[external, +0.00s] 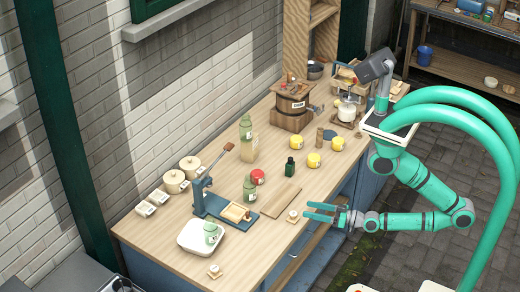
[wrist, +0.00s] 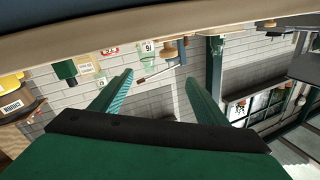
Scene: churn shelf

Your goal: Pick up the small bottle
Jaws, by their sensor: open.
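A small dark green bottle (external: 290,169) with a dark cap stands upright on the wooden table, left of the yellow-lidded jars. It also appears in the wrist view (wrist: 66,70), which looks upside down, at the upper left.
A small pale item (external: 293,216) sits near my fingertips. Yellow-lidded jars (external: 313,160) stand beside the small bottle; a wooden churn (external: 291,107) is behind.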

